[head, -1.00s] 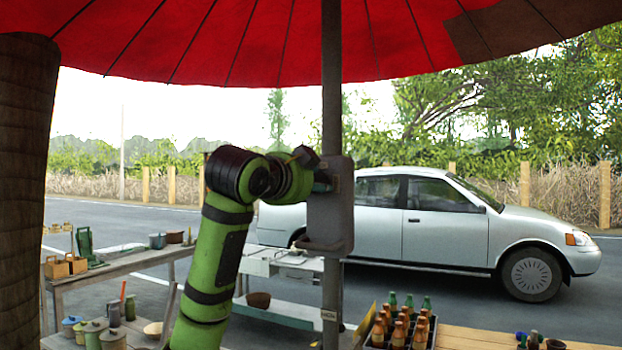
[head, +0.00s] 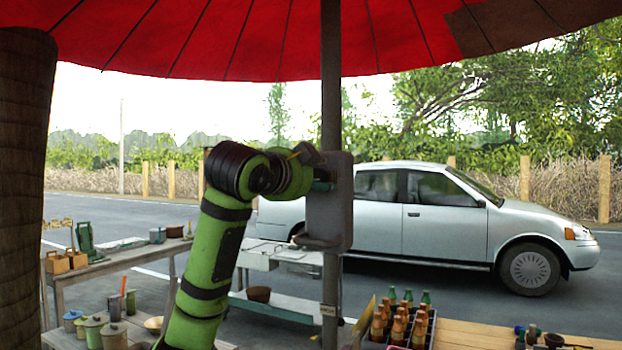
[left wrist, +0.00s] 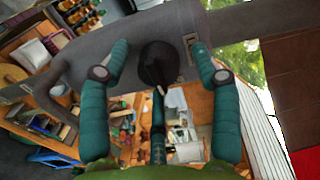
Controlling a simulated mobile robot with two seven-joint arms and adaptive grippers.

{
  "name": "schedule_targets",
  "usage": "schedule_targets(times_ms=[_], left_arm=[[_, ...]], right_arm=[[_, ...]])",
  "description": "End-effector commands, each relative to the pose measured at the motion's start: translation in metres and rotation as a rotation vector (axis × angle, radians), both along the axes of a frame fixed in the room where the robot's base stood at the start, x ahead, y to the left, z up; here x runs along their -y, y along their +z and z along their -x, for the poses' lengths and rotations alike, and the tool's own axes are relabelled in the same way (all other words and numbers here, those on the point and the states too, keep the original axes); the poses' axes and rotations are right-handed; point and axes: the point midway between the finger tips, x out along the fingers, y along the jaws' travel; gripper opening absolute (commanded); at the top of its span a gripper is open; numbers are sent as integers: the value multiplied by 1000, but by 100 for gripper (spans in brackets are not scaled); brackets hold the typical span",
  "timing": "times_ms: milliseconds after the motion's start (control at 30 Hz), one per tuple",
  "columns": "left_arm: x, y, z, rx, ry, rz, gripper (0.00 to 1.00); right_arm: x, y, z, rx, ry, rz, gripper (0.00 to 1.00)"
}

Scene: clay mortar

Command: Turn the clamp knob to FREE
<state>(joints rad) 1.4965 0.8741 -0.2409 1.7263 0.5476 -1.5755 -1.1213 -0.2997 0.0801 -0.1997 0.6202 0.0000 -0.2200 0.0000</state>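The clamp is a grey block (head: 328,212) on the dark umbrella pole (head: 331,100) in the head view. My left arm reaches it from the left; its teal gripper (head: 322,185) is mostly hidden there by the wrist. In the left wrist view the black rounded knob (left wrist: 158,64) sits on the grey clamp body (left wrist: 85,66). My left gripper (left wrist: 160,58) has its teal fingers spread on both sides of the knob, with gaps visible. A third finger lies below it. I cannot read any FREE mark. My right gripper is not in view.
A bottle crate (head: 377,330) stands on a wooden table (head: 470,337) at the lower right. A side table (head: 110,268) with pots is at the left. A white table (head: 275,302) stands behind the pole. A silver car (head: 445,225) is on the road beyond.

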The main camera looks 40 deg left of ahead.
Motion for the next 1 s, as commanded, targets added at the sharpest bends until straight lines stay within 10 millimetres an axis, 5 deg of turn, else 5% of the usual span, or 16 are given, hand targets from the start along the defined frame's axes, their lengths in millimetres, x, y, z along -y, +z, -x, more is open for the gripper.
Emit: schedule_targets(times_ms=[267,700,1000], left_arm=[[3,1,11,0,0,-1,63],[30,8,93,3,-1,-2,63],[36,8,113,-1,1,0,63]], right_arm=[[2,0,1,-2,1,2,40],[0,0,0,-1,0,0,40],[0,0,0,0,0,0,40]])
